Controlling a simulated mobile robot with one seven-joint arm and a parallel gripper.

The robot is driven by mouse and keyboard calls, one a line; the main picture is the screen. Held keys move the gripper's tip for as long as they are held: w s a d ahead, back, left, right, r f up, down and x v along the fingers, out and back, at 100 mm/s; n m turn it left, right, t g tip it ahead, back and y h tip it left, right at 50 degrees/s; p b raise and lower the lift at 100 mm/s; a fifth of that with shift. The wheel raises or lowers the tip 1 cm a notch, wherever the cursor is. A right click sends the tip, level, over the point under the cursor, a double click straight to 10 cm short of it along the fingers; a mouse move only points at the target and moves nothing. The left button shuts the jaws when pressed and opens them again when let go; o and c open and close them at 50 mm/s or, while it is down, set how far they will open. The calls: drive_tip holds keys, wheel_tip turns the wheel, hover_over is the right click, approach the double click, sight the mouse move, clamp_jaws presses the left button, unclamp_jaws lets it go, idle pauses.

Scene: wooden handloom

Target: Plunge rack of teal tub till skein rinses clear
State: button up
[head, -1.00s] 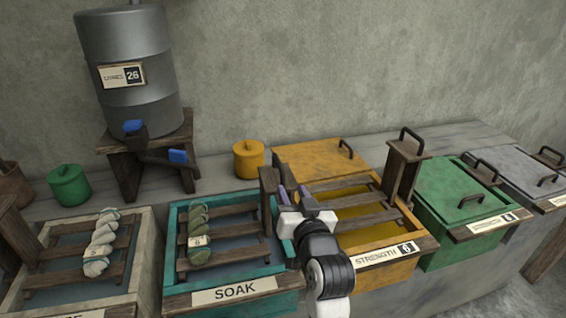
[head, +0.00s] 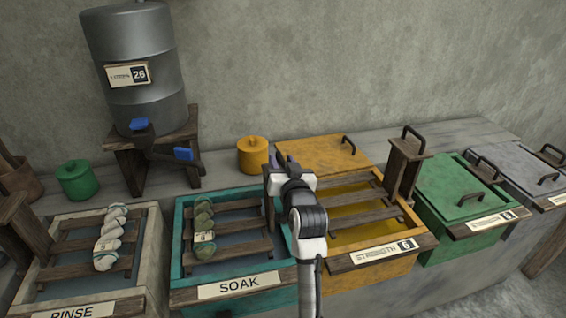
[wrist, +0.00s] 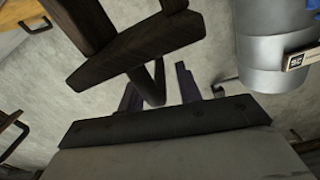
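The teal tub (head: 180,268), labelled SOAK, stands at the middle left of the head view. Its slatted wooden rack (head: 240,230) carries a green skein (head: 204,230) with a small tag, above grey-blue liquid. My gripper (head: 281,160) is at the dark upright handle at the rack's right end, mostly covering it. In the wrist view my gripper's purple fingers (wrist: 158,86) are apart, with a dark wooden bar (wrist: 154,88) showing between them. I cannot tell whether either finger touches it.
A pale RINSE tub (head: 152,255) with a white skein (head: 109,238) stands left. A yellow STRENGTH tub (head: 395,265) with its own rack stands close right, then a green lidded tub (head: 455,195). A metal drum (head: 135,70) with blue taps stands behind on a stool.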

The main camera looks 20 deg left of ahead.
clamp_jaws()
drive_tip(key=shift+r, duration=0.1)
wheel_tip(320, 180, up, 3)
drive_tip(key=shift+r+p, duration=0.15)
drive_tip(key=shift+p, duration=0.95)
unclamp_jaws()
